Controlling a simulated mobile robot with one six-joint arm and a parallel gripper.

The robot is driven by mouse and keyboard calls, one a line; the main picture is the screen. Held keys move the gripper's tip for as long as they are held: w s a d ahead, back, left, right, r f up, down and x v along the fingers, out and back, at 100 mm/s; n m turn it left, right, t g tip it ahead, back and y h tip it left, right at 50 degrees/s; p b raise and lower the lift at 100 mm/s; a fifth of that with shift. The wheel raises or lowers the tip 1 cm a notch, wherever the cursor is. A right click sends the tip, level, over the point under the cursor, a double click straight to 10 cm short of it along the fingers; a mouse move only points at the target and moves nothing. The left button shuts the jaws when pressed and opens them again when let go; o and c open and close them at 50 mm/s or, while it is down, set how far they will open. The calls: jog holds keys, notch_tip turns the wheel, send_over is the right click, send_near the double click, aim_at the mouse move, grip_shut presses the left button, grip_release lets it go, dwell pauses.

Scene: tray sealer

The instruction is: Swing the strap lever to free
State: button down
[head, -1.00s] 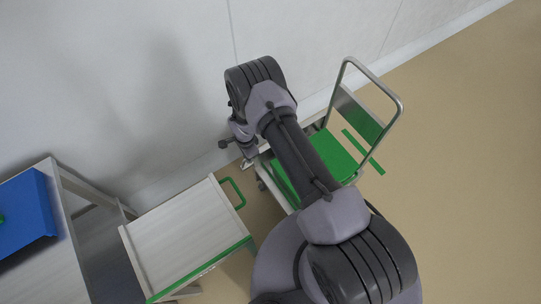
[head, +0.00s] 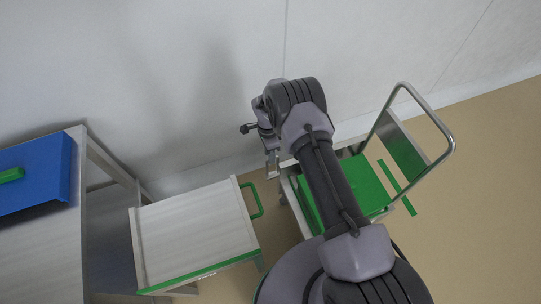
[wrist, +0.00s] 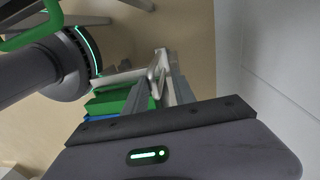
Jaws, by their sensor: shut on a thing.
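In the head view my gripper (head: 272,166) hangs beside the wall, between the small table with the green handle and the green-decked trolley. In the wrist view its fingers (wrist: 163,78) are close together, shut on a thin pale grey piece (wrist: 154,72). I cannot tell whether this piece is the strap lever. No strap lever can be made out clearly elsewhere. My own arm and wrist hide part of the area around the fingers.
A trolley (head: 418,160) with a metal push bar stands at the right. A pale-topped small table (head: 190,232) stands left of my arm. A blue box (head: 40,175) sits on a taller table at far left. The wall is close behind; floor at right is clear.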

jog(key=shift+w+a+r+t, duration=0.3)
jog(key=shift+w+r, duration=0.1)
jog(key=shift+w, duration=0.3)
jog(key=c, duration=1.5)
grip_release()
jog(key=shift+w+f, duration=0.1)
notch_tip(320, 180, up, 17)
jog(key=w+p, duration=0.1)
jog(key=p, duration=0.5)
jog(key=shift+a+p, duration=0.25)
jog(key=shift+p, duration=0.1)
